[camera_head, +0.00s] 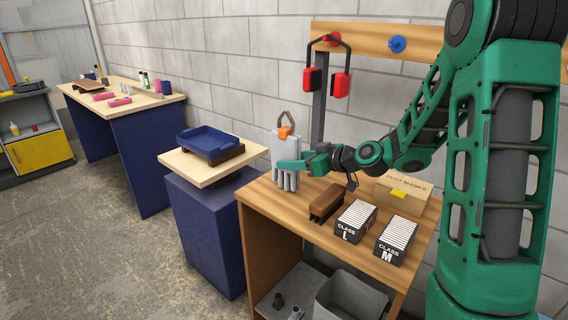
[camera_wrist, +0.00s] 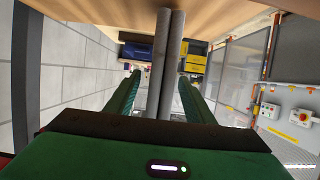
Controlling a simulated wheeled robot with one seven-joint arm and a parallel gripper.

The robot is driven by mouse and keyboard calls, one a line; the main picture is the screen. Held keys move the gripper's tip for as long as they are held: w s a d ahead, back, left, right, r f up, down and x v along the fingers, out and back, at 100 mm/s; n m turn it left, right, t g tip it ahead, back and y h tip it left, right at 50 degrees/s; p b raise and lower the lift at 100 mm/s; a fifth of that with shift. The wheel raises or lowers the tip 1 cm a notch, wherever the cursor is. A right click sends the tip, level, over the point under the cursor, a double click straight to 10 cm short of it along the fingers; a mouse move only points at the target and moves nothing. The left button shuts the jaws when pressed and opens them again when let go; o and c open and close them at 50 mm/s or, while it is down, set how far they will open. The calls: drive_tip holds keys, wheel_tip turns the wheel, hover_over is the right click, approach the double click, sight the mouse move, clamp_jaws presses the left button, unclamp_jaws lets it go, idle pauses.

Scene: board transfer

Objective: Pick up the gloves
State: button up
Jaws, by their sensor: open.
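The grey gloves (camera_head: 283,145) hang with their fingers down from an orange clip with a metal hook (camera_head: 284,127), at the back left of the wooden bench. My gripper (camera_head: 292,164) reaches in from the right at the height of the gloves, and one green finger crosses in front of them. In the wrist view my gripper (camera_wrist: 160,84) has its two green fingers spread apart. Grey glove fingers (camera_wrist: 170,55) stand between them, with gaps on both sides. What the clip hangs from is not clear.
On the wooden bench (camera_head: 262,192) are a brown brush-like block (camera_head: 326,203), two boxes of cards marked L (camera_head: 353,221) and M (camera_head: 395,240), and a dust mask carton (camera_head: 408,190). Red ear muffs (camera_head: 340,84) hang above. A blue tray (camera_head: 208,141) rests on the stand at left.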

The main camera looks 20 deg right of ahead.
sight(285, 156)
drive_tip(key=x, duration=0.3)
drive_tip(key=shift+w+f, duration=0.1)
drive_tip(key=c, duration=1.2)
drive_tip(key=shift+o, duration=0.2)
drive_tip(key=shift+r, duration=0.7)
drive_tip(key=r, duration=0.2)
drive_tip(key=a+r, duration=0.1)
drive_tip(key=shift+s+r, duration=0.2)
drive_tip(key=shift+s, duration=0.1)
drive_tip(key=s+a+r, duration=0.6)
drive_tip(key=a, duration=0.2)
drive_tip(key=shift+a+r, duration=0.15)
drive_tip(key=shift+a, duration=0.15)
